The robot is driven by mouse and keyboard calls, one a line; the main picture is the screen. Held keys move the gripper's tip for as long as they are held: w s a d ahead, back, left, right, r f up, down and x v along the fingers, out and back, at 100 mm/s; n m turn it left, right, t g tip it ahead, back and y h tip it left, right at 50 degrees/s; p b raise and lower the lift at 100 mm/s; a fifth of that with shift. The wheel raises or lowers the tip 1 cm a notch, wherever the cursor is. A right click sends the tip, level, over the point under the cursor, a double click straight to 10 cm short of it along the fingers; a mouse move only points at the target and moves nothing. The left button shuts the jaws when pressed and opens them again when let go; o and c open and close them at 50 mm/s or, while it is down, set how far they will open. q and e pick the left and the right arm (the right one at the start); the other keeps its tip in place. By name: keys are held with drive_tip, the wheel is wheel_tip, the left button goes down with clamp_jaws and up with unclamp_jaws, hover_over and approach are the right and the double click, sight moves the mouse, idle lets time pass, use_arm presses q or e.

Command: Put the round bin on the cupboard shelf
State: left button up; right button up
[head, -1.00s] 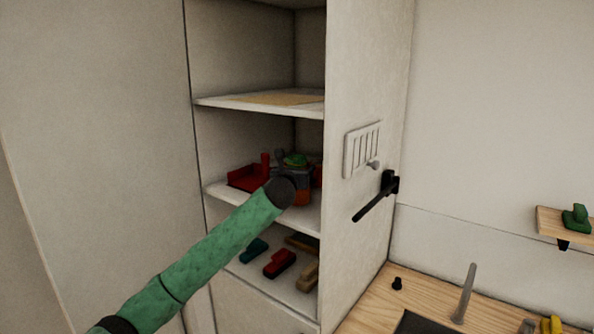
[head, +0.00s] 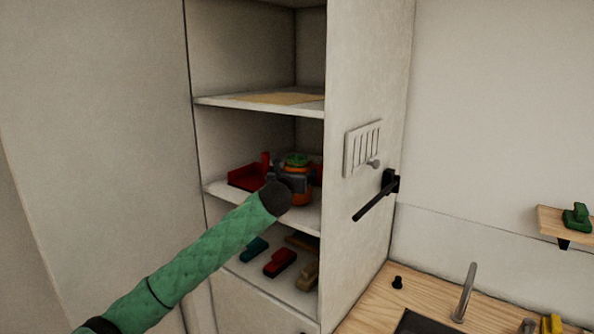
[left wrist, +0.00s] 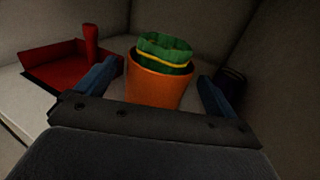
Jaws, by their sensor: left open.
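The round bin is orange (left wrist: 157,86), with a green item with a yellow band (left wrist: 165,52) sticking out of its top. It stands upright on the middle cupboard shelf (head: 219,190); in the head view the bin (head: 302,192) is partly hidden by my gripper. My left gripper (head: 292,182) reaches into the cupboard at that shelf. In the left wrist view its blue fingers (left wrist: 157,88) are spread, one on each side of the bin, with gaps visible between fingers and bin. My right gripper is not in view.
A red tray (left wrist: 62,72) with an upright red piece lies left of the bin. A dark object (left wrist: 232,78) is to its right. The shelf above holds a flat tan sheet (head: 275,98). Several small items, including a red one (head: 279,262), lie on the shelf below. The cupboard's side panel (head: 362,90) bounds the right.

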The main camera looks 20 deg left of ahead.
use_arm(q)
drive_tip(key=s, duration=0.8)
drive_tip(key=shift+s+d, duration=0.15)
drive_tip(key=shift+d, duration=0.05)
